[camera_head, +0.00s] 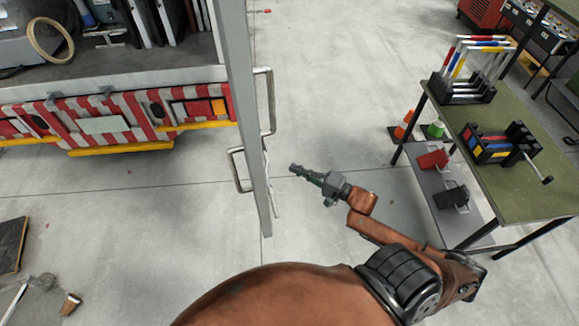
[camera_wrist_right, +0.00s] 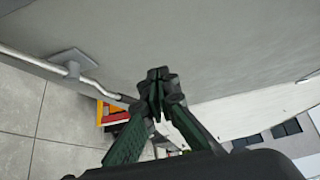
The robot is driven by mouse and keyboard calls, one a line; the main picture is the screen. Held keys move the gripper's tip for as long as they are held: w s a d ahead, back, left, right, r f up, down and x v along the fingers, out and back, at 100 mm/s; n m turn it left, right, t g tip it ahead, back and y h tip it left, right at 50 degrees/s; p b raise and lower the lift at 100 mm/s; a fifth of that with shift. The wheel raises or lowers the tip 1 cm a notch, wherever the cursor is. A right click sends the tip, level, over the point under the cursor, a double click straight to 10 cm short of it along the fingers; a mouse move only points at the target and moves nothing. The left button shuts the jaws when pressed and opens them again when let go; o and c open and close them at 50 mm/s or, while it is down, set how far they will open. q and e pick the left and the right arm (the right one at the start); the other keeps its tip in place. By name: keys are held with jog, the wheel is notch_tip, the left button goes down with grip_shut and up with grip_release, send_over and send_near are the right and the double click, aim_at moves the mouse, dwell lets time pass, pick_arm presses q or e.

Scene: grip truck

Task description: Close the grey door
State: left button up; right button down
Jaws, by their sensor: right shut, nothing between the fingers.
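The grey door (camera_head: 247,110) of the truck stands open in the head view, seen nearly edge-on, jutting out from the truck's rear. Metal handle bars (camera_head: 269,100) are fixed on it. My right gripper (camera_head: 296,169) is shut and empty, to the right of the door's lower part, with its tip toward it. In the right wrist view the closed fingers (camera_wrist_right: 158,75) are in front of the broad grey door face (camera_wrist_right: 220,50); I cannot tell whether they touch it. A handle bar (camera_wrist_right: 70,68) shows at the left there. My left gripper is not in view.
The truck's rear has a red-and-white striped bumper (camera_head: 105,125) and a loaded cargo bed (camera_head: 150,66). A green-topped table (camera_head: 530,185) with tool racks stands at the right, with cones (camera_head: 405,125) beside it. Floor between door and table is clear.

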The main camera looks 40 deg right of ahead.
jog(key=s+a+p+x, duration=0.1)
jog(key=a+p+x, duration=0.1)
jog(key=x, duration=0.9)
jog(key=shift+a, duration=0.25)
